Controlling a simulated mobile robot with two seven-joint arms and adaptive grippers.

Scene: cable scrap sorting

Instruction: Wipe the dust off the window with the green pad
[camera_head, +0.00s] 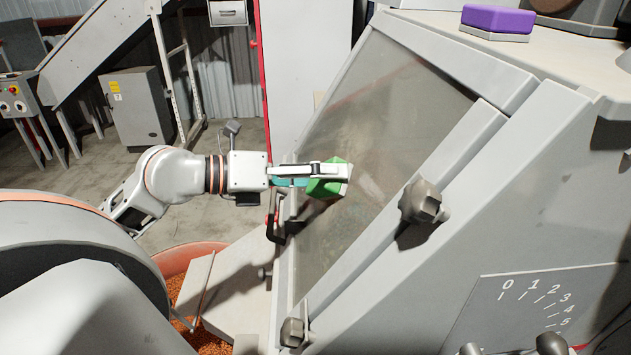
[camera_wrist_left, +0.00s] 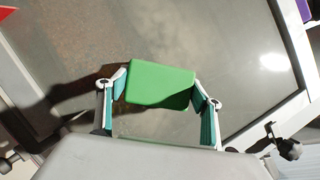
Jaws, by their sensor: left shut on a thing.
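The green pad (camera_head: 325,181) is held between the fingers of my left gripper (camera_head: 318,175), in front of the window (camera_head: 372,118) near its left side. In the left wrist view the green pad (camera_wrist_left: 160,84) sits between both fingertips, with the tilted window behind it. The window (camera_wrist_left: 215,30) carries a brownish dust film, densest at upper left in the wrist view, and paler greyish glass around the pad and to its right. I cannot tell whether the pad touches the glass. My right gripper is not in view.
A dark knob (camera_head: 424,202) stands out from the window frame at right, and a smaller knob (camera_head: 292,332) at its lower corner. A black handle (camera_head: 277,222) juts out below my gripper. A purple pad (camera_head: 497,18) lies on top of the machine. An orange bin (camera_head: 183,262) holds granules.

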